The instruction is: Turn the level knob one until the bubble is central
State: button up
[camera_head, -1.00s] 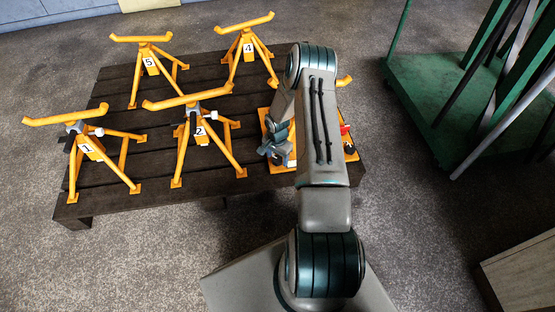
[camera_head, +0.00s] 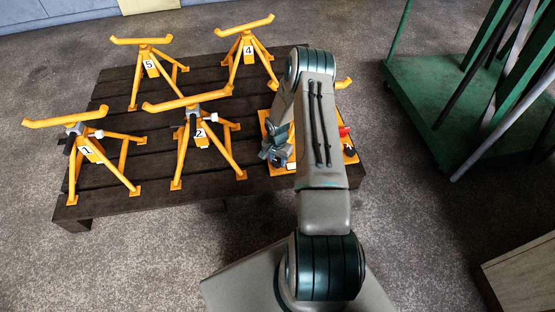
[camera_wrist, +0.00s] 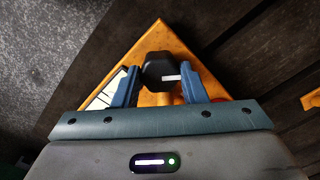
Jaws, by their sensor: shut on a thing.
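My gripper (camera_wrist: 158,88) has its two blue fingers on either side of a black knob (camera_wrist: 160,68), shut on it. The knob is faceted, with a short white mark on its face. It sits over the corner of an orange plate (camera_wrist: 158,32). In the head view my gripper (camera_head: 275,152) is at the left side of the orange plate (camera_head: 285,168), and my arm covers much of that area. No number is readable on the knob. The level's bubble is not visible in either view.
A white striped piece (camera_wrist: 103,92) lies beside the left finger. Orange stands numbered 1 (camera_head: 86,150), 2 (camera_head: 199,133), 4 (camera_head: 248,49) and 5 (camera_head: 149,62) stand on the dark pallet (camera_head: 110,88). A green cart (camera_head: 425,90) with long bars stands at right.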

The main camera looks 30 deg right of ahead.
aim_at(278, 161)
jog(key=n, duration=0.3)
jog(key=shift+n, duration=2.3)
jog(key=o, duration=1)
jog(key=shift+c, duration=0.2)
notch_tip(278, 161, up, 14)
jog(key=p, duration=0.4)
jog(key=shift+p, duration=0.35)
jog(key=shift+f, duration=0.1)
